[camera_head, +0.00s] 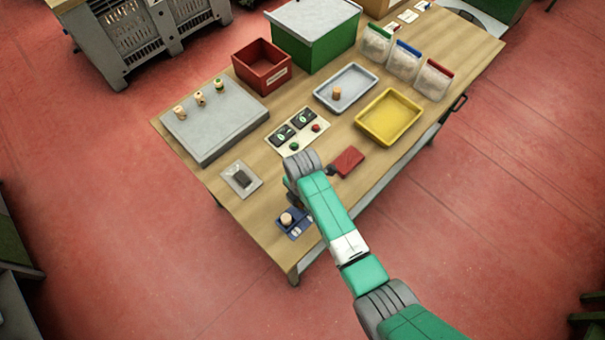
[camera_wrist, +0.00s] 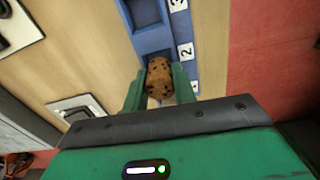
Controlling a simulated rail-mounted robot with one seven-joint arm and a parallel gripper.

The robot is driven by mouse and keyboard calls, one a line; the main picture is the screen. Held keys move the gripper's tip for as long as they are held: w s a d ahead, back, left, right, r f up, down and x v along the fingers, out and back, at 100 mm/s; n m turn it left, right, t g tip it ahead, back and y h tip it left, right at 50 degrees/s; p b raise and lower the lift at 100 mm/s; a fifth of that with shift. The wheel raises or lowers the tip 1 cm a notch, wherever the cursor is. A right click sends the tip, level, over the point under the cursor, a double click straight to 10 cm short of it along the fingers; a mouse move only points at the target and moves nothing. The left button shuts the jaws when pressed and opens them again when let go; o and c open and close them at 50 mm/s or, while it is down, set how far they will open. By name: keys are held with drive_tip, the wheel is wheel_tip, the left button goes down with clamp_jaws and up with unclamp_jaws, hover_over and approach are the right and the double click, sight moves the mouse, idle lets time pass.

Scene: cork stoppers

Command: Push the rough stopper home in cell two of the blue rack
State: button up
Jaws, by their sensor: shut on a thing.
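The rough stopper (camera_wrist: 159,76), brown cork with dark specks, is between the green fingers of my gripper (camera_wrist: 159,88) in the wrist view, and the fingers are shut on it. It is at the blue rack (camera_wrist: 150,38), near the label 2. The fingers and hand hide its lower part, so I cannot tell how deep it sits. The cell by label 3 looks empty; the label below 2 is partly covered. In the head view the blue rack (camera_head: 297,233) lies at the near table edge, with a pale-topped stopper (camera_head: 286,219) at it; my arm hides much of my gripper.
A grey block (camera_head: 215,125) with several stoppers stands at the left. A small pale tray with a dark item (camera_head: 241,178) is near the rack. Farther right are a control panel (camera_head: 297,132), a red flat item (camera_head: 347,161), a grey tray (camera_head: 346,78) with a stopper, and a yellow tray (camera_head: 389,116).

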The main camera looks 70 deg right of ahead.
drive_tip(key=shift+f+b, duration=0.4)
drive_tip(key=shift+f, duration=0.35)
idle(0.8)
drive_tip(key=shift+a+f, duration=0.1)
drive_tip(key=shift+f, duration=0.3)
